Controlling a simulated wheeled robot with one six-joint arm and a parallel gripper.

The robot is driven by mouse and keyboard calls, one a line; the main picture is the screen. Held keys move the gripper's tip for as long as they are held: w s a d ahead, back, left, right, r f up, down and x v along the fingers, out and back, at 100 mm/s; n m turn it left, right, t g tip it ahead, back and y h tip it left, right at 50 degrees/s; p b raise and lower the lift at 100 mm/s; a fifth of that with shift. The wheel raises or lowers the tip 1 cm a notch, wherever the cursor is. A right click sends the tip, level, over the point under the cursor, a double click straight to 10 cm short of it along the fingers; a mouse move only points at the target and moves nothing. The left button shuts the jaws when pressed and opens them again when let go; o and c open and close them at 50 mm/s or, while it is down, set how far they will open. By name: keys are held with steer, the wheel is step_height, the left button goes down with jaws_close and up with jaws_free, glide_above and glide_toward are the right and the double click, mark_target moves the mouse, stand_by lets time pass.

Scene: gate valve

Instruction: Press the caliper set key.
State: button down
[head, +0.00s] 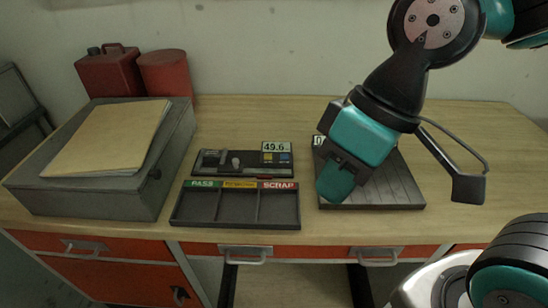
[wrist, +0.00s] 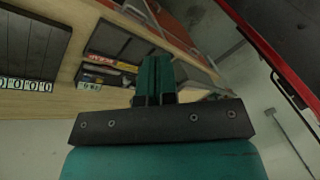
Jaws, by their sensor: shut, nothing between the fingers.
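The caliper (head: 222,163) lies in a dark holder at the middle of the bench. Its display (head: 276,146) reads about 49.6, and a blue key and an orange key (head: 285,157) sit below it. The key lettering is too small to read. My gripper (head: 335,186) is shut and empty, above the grey slatted plate to the right of the caliper, apart from the keys. In the wrist view my gripper (wrist: 155,80) points away, and the caliper display (wrist: 90,87) shows to its left. The keys are not clear there.
A tray (head: 235,222) labelled PASS and SCRAP lies in front of the caliper. The slatted plate (head: 400,185) is under my gripper. A grey box (head: 90,190) with a folder (head: 110,135) stands at left, red containers (head: 108,72) behind. Bare bench lies behind the caliper.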

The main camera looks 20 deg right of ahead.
steer(key=n+t+p, duration=0.5)
steer(key=n+t, duration=0.2)
steer(key=t, duration=0.1)
glide_above(284, 157)
step_height(284, 157, down, 10)
steer(key=shift+h, duration=0.3)
steer(key=shift+f, duration=0.2)
step_height(284, 157, down, 7)
steer(key=b, duration=0.5)
steer(key=shift+f, duration=0.1)
steer(key=shift+f+b, duration=0.65)
